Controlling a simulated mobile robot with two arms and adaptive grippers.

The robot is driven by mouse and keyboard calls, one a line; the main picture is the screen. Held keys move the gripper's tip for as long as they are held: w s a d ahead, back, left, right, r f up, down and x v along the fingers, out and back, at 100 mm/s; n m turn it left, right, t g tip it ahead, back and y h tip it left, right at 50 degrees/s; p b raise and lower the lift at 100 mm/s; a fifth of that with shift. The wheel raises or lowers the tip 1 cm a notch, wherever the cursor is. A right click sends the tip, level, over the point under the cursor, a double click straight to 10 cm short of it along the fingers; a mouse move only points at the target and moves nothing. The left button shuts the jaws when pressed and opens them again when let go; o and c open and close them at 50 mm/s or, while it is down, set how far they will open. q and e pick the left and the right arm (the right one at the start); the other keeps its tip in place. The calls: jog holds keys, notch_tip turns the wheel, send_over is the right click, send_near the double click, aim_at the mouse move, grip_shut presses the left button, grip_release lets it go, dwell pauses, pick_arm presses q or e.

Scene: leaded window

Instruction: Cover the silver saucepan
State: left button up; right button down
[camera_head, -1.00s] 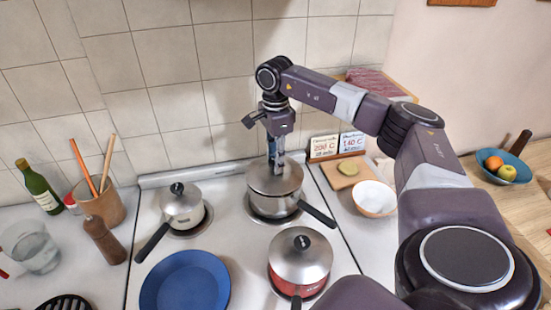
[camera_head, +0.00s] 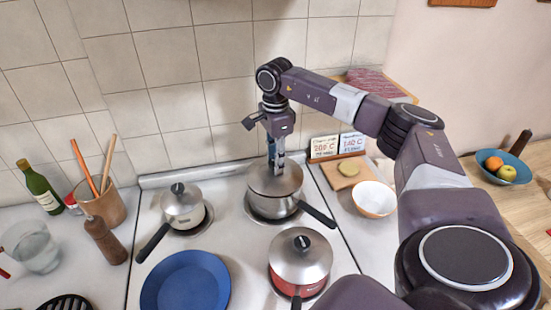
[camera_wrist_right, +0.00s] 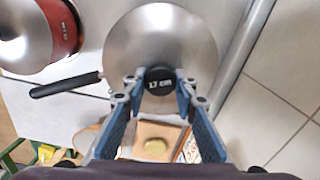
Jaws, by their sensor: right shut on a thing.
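The silver saucepan (camera_head: 272,206) stands on the rear right burner, its dark handle pointing toward the front right. A round steel lid (camera_head: 288,178) lies level over its mouth and looks seated on the rim. In the right wrist view the lid (camera_wrist_right: 125,40) fills the upper middle, with a black knob marked 17 cm (camera_wrist_right: 160,82). My right gripper (camera_head: 276,168) points straight down and is shut on this knob; its blue fingers (camera_wrist_right: 160,88) stand on both sides of it. The saucepan's body is hidden under the lid in the wrist view. My left gripper is not in view.
A small lidded pot (camera_head: 182,212) stands to the left and a red lidded pot (camera_head: 300,270) in front. A blue plate (camera_head: 186,284) lies at the front left. A white bowl (camera_head: 374,199) and a cutting board (camera_head: 340,178) are right of the stove.

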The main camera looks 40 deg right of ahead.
jog(key=shift+f, duration=0.5)
dwell(0.8)
jog(key=c, duration=0.9)
grip_release()
jog(key=shift+r+p, duration=2.55)
jog(key=shift+r, duration=1)
jog(key=shift+f, duration=0.1)
